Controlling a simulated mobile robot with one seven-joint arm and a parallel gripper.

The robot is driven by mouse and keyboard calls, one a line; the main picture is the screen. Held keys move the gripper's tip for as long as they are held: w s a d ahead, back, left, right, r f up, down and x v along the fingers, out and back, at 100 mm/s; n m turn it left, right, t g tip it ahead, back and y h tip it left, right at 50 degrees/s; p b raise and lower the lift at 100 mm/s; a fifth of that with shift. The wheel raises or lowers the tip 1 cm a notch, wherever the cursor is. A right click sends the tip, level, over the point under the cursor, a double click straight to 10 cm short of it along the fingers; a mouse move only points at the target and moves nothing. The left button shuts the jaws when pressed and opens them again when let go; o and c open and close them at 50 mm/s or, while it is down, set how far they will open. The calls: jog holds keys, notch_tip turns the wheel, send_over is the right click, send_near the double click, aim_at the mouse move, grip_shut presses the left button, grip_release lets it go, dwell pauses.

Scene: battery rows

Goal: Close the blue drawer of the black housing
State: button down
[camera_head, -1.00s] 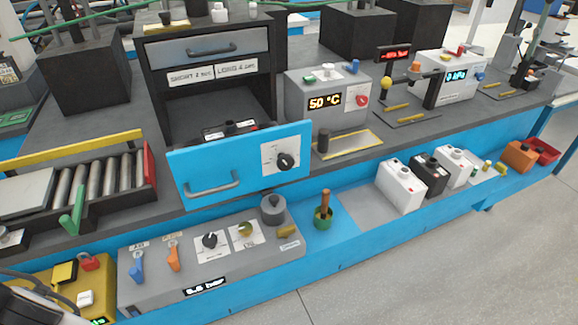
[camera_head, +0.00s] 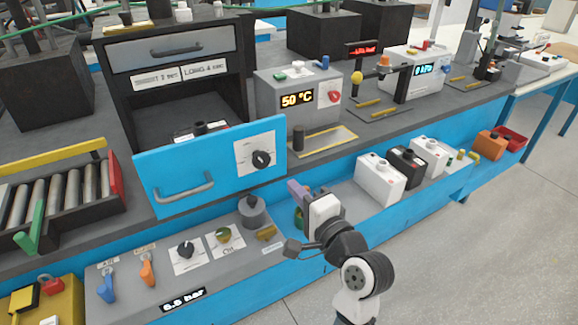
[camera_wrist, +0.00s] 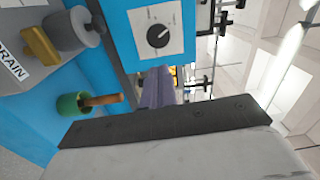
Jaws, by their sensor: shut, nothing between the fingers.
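The blue drawer (camera_head: 212,182) stands pulled out of the black housing (camera_head: 120,92). Its front carries a grey bar handle (camera_head: 183,190) on the left and a dial plate (camera_head: 260,157) on the right. In the wrist view the drawer front (camera_wrist: 120,30) and its dial (camera_wrist: 158,35) show at the top. My gripper (camera_head: 296,190) is near the drawer's lower right corner, with its purple-grey fingers (camera_wrist: 154,88) together and empty. In the wrist view the fingers lie just below the dial plate. I cannot tell whether they touch the drawer front.
A grey box reading 50 °C (camera_head: 300,97) stands right of the housing. A grey control panel (camera_head: 135,290) with knobs and levers lies below the drawer. A green pot with a wooden handle (camera_wrist: 72,104) stands beside my gripper. White and black canisters (camera_head: 380,180) stand to the right.

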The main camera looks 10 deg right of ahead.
jog(key=w+a+f+m+p, duration=0.1)
jog(key=w+a+p, duration=0.1)
jog(key=w, duration=1)
jog(key=shift+a+f+p, duration=0.15)
jog(key=shift+a+p, duration=0.1)
jog(key=shift+p, duration=0.5)
